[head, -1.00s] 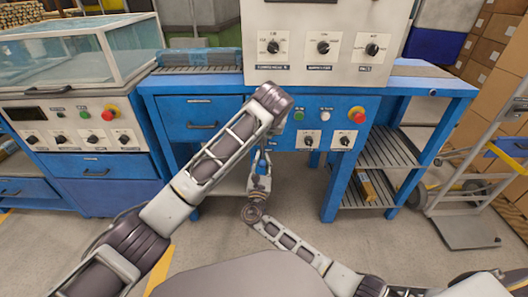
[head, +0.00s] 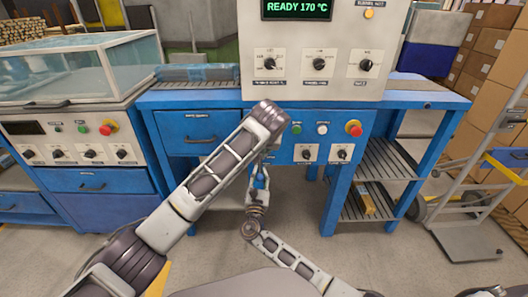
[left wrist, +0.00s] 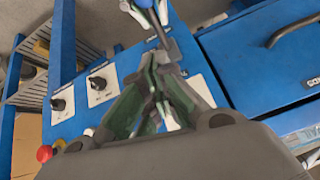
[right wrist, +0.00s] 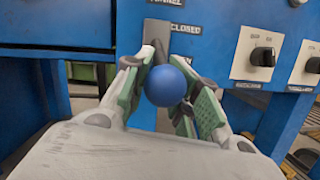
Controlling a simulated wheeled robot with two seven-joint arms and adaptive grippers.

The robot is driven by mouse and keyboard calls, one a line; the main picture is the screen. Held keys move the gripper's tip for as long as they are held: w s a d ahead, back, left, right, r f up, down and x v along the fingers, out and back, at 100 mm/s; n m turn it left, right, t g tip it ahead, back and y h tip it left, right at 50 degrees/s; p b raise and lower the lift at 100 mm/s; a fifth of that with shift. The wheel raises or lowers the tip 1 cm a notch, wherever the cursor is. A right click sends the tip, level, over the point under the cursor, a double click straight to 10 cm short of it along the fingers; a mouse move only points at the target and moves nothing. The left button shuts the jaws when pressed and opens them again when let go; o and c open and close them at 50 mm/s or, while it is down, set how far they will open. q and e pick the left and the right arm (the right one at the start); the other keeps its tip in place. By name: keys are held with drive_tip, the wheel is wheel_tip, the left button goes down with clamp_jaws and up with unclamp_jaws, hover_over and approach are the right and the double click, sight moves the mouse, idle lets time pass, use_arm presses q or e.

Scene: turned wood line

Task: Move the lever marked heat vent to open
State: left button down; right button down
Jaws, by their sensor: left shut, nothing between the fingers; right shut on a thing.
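My right gripper (right wrist: 170,88) is shut on the blue knob, one finger on each side. In the head view it is below the panel (head: 258,185), partly covered by my left arm. My left gripper (left wrist: 157,65) is shut and empty, close to the panel near the lever; my left forearm mostly hides it in the head view.
A control box with a READY 170 °C display (head: 297,9) stands on the blue bench. The bench front has a drawer (head: 198,135), dials and a red button (head: 353,128). A glass-topped station (head: 75,120) is at left, a hand truck (head: 470,205) at right.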

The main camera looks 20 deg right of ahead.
drive_tip(key=shift+w+d+r, duration=0.1)
drive_tip(key=shift+d+r, duration=0.05)
drive_tip(key=shift+d, duration=0.05)
use_arm(q)
drive_tip(key=w+f, duration=0.3)
drive_tip(key=f, duration=0.7)
drive_tip(key=shift+w, duration=0.15)
idle(0.6)
drive_tip(key=shift+a+f, duration=0.1)
drive_tip(key=shift+f, duration=0.05)
drive_tip(key=shift+s+a+f+t, duration=0.15)
drive_tip(key=shift+f, duration=0.3)
drive_tip(key=shift+s+a+f+t, duration=0.1)
drive_tip(key=shift+f+t, duration=0.05)
drive_tip(key=shift+f, duration=0.45)
use_arm(e)
drive_tip(key=c, duration=1.4)
unclamp_jaws()
drive_tip(key=shift+c, duration=0.2)
use_arm(q)
drive_tip(key=shift+d+r, duration=0.15)
drive_tip(key=shift+r, duration=0.2)
use_arm(e)
drive_tip(key=shift+a, duration=0.15)
drive_tip(key=shift+s, duration=0.2)
